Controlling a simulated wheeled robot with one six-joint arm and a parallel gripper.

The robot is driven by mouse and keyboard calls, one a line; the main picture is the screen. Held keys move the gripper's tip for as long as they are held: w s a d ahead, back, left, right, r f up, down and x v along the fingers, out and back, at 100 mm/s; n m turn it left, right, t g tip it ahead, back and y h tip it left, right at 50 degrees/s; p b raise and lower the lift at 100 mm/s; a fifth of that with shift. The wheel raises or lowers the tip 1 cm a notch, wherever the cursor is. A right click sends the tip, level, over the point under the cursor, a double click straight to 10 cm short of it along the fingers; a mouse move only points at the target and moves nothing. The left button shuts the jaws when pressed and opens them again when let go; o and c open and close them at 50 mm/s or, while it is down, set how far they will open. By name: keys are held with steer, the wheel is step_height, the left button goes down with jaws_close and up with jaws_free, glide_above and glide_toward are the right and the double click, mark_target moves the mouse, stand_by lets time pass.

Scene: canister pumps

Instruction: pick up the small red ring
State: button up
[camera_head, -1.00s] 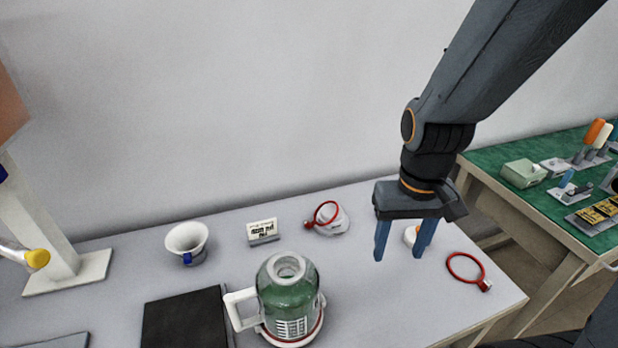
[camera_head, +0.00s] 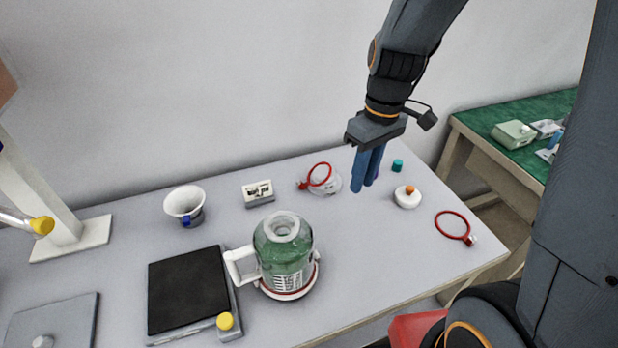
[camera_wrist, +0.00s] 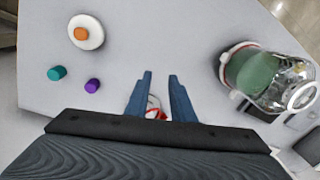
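Two red rings show in the head view. One red ring (camera_head: 320,174) is propped tilted on a clear round lid (camera_head: 331,187) left of my gripper, and looks slightly smaller. The other red ring (camera_head: 453,226) lies near the table's right edge. My gripper (camera_head: 365,190) points down, open and empty, just right of the tilted ring and apart from it. In the wrist view the fingers (camera_wrist: 160,76) stand apart, with a bit of red and white (camera_wrist: 156,108) partly hidden between them near the palm.
A green jug (camera_head: 283,255) stands in front, also in the wrist view (camera_wrist: 250,72). A white disc with an orange knob (camera_head: 407,197) and a teal cap (camera_head: 398,166) are right of my gripper. A purple cap (camera_wrist: 92,86) shows in the wrist view. A small sign (camera_head: 257,193) stands left.

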steer(key=w+a+n+g+y+p, duration=0.1)
steer(key=w+a+n+p, duration=0.1)
steer(key=w+a+n, duration=0.35)
steer(key=n+y+p, duration=0.1)
steer(key=n+y, duration=0.1)
steer(key=n, duration=0.6)
glide_toward(303, 180)
steer(key=shift+w+a+f+g, duration=0.2)
steer(key=shift+w+f+g, duration=0.15)
steer(key=shift+f, duration=0.35)
steer(key=shift+w+a+f, duration=0.1)
steer(key=shift+f, duration=0.05)
steer(key=p+x, duration=0.3)
steer(key=x, duration=0.3)
steer(key=shift+s+f, duration=0.2)
steer(key=shift+s, duration=0.05)
steer(key=shift+a+f, duration=0.2)
steer(key=shift+f, duration=0.35)
steer(key=shift+c, duration=0.4)
jaws_close()
